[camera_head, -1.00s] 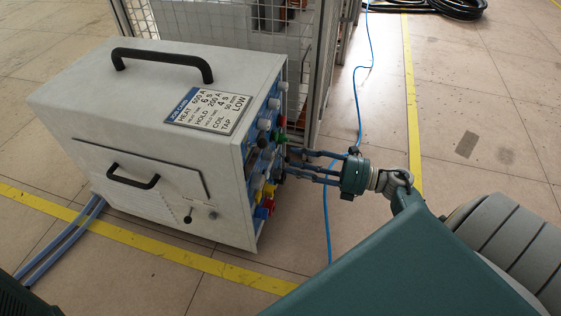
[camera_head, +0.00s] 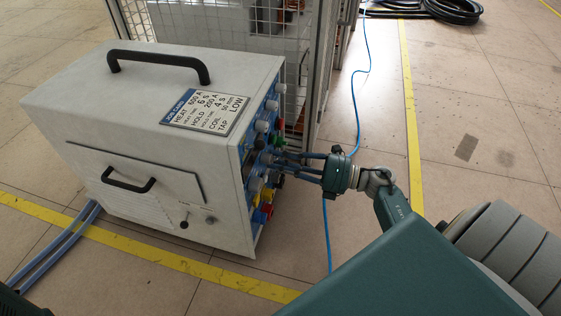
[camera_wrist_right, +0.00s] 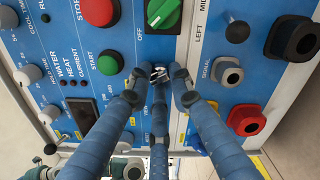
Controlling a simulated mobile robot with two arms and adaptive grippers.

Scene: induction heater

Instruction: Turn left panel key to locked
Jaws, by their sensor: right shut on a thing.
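The white induction heater (camera_head: 150,110) stands on the floor with its blue control panel facing right. My right gripper (camera_head: 272,160) reaches in from the right, its fingers at this panel. In the right wrist view my three blue fingers (camera_wrist_right: 158,78) close around a small silver key (camera_wrist_right: 158,71) below the green OFF knob (camera_wrist_right: 163,14). The fingers hide much of the key and its position marks, so I cannot tell its setting. On the heater's near side are a black knob (camera_head: 184,223) and a small round fitting (camera_head: 210,220). My left gripper is not in view.
Red (camera_wrist_right: 98,10) and green (camera_wrist_right: 109,63) buttons, white knobs and several coloured sockets (camera_wrist_right: 247,120) surround the fingers. A mesh fence (camera_head: 240,30) stands behind the heater. A blue cable (camera_head: 357,100) crosses the floor. Floor to the right is open.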

